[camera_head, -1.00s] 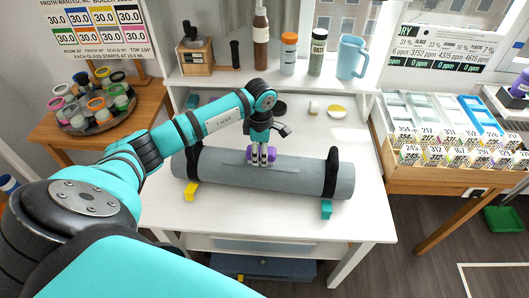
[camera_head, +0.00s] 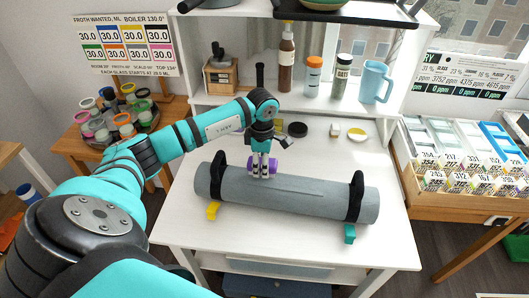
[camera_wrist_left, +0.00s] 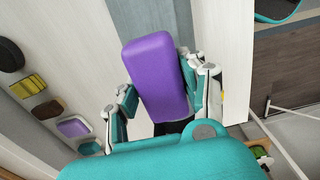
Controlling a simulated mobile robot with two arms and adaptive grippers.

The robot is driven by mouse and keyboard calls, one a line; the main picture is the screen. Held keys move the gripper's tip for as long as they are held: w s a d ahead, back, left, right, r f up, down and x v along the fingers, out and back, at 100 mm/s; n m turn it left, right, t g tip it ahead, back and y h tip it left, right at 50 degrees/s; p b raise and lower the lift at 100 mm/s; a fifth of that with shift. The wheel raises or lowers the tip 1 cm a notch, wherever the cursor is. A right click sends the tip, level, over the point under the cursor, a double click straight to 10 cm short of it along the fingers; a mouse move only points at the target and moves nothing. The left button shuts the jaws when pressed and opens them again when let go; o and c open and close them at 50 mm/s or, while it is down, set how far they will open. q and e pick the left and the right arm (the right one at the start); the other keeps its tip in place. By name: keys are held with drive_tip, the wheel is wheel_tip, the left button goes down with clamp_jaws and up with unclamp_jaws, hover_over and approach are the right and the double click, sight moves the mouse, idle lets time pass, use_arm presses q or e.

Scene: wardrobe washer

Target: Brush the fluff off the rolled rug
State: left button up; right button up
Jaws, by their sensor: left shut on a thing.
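The rolled rug (camera_head: 320,202) is a long grey cylinder lying across the white table, with a black strap near each end. Yellow and teal blocks show at its front edge. My left gripper (camera_head: 262,168) is shut on a purple brush (camera_head: 274,166) at the rug's far upper side, left of its middle. Whether the brush touches the rug is unclear. In the left wrist view the purple brush (camera_wrist_left: 156,75) sits between the fingers, with the grey rug (camera_wrist_left: 138,15) behind it. I cannot make out fluff. My right gripper is not in view.
The white table (camera_head: 185,225) is bare in front of the rug. A black disc (camera_head: 297,129) and a yellow-white dish (camera_head: 357,134) lie behind it. Bottles and a blue mug (camera_head: 374,82) stand on the shelf. Compartment trays (camera_head: 470,150) stand at the right.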

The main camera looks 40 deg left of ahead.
use_arm(q)
drive_tip(key=shift+d+r+p, duration=0.25)
drive_tip(key=shift+r+p, duration=0.15)
drive_tip(key=shift+r, duration=0.6)
drive_tip(key=shift+a+r+p, duration=0.2)
drive_tip(key=shift+r+p, duration=0.6)
drive_tip(key=shift+r, duration=0.65)
drive_tip(key=shift+d+r, duration=0.15)
drive_tip(key=shift+r, duration=0.1)
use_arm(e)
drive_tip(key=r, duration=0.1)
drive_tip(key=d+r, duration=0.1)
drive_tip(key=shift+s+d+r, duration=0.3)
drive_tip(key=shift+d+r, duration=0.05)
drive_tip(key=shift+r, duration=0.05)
use_arm(q)
drive_tip(key=o, duration=0.6)
drive_tip(key=shift+c, duration=0.2)
drive_tip(key=c, duration=0.6)
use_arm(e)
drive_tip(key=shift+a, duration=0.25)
use_arm(q)
drive_tip(key=shift+f, duration=0.1)
